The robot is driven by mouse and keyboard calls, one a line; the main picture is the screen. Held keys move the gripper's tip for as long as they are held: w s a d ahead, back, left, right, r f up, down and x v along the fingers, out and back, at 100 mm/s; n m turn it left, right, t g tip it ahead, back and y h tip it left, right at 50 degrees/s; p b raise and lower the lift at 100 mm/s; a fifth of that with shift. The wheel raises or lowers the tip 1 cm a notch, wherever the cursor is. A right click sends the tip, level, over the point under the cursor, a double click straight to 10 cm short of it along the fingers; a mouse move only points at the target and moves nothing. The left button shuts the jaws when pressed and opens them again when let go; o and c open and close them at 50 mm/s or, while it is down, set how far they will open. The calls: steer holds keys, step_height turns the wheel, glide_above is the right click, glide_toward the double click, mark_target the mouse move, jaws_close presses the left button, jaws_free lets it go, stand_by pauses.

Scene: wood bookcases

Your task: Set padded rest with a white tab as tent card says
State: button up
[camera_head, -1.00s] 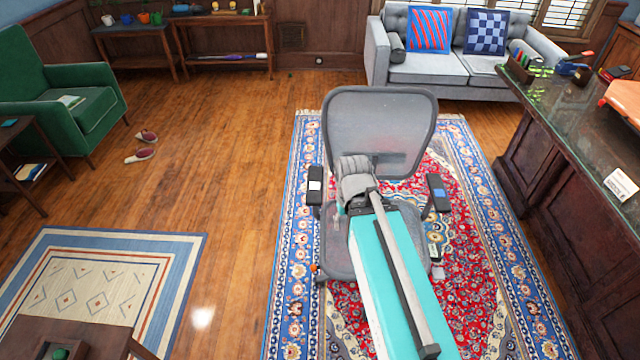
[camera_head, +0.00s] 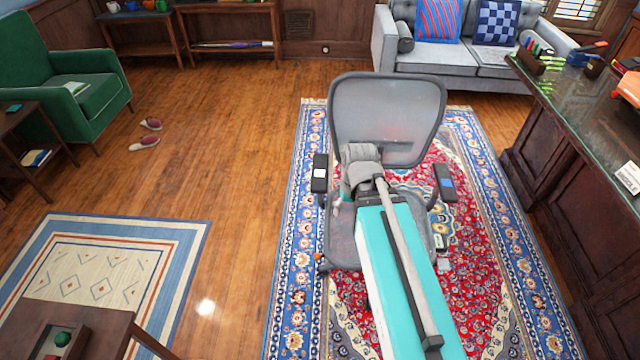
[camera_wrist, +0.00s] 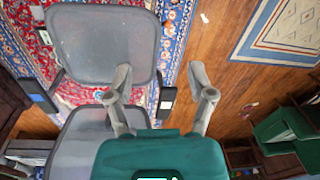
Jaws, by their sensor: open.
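The office chair (camera_head: 385,120) stands on the red and blue rug with its mesh back away from me. Its left armrest (camera_head: 319,183) is a black pad with a white tab; in the wrist view it is the pad (camera_wrist: 167,104) just between my open fingers. The right armrest (camera_head: 440,172) has a blue tab and shows at the wrist view's left (camera_wrist: 42,100). A white card (camera_head: 628,177), its print too small to read, stands on the desk.
The dark glass-topped desk (camera_head: 575,110) runs along the right. A grey sofa (camera_head: 445,62) is at the back. A green armchair (camera_head: 85,85), slippers (camera_head: 147,135) and a blue-bordered rug (camera_head: 110,260) are at left. Bare wood floor lies between the rugs.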

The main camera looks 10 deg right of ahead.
steer(key=w+a+f+m+t+y+b, duration=0.15)
steer(key=w+f+y+b, duration=0.25)
steer(key=w+f+b, duration=0.45)
steer(key=m+t+y+b, duration=0.5)
steer(key=t+y+b, duration=0.4)
steer(key=b, duration=2.6)
glide_toward(319, 181)
steer(key=d+f+y, duration=0.1)
steer(key=d+f, duration=0.1)
steer(key=d, duration=0.2)
steer(key=shift+s+r+g, duration=0.2)
steer(key=shift+g, duration=0.15)
steer(key=shift+a, duration=0.15)
steer(key=shift+x, duration=6.85)
steer(key=shift+f, duration=0.1)
jaws_close()
